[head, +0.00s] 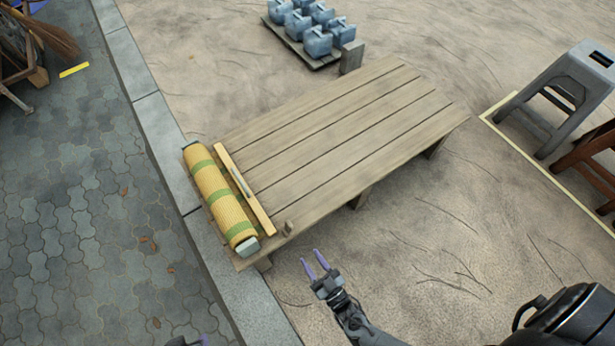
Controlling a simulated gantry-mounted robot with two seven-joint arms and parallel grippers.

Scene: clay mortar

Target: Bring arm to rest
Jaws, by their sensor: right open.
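My right gripper (315,264) is open and empty, with its two purple-grey fingers apart. It is in the lower middle of the head view, over sandy ground just in front of the low wooden platform (350,135), and does not touch it. My left gripper shows only as a small purplish sliver (203,340) at the bottom edge, so its jaws cannot be made out.
A rolled yellow-green mat (220,197) and a light wooden strip (245,190) lie on the platform's left end. Blue containers (318,41) sit on a pallet behind. A grey stool (565,85) stands right. A stone curb (165,145) runs along the left. The platform's middle is clear.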

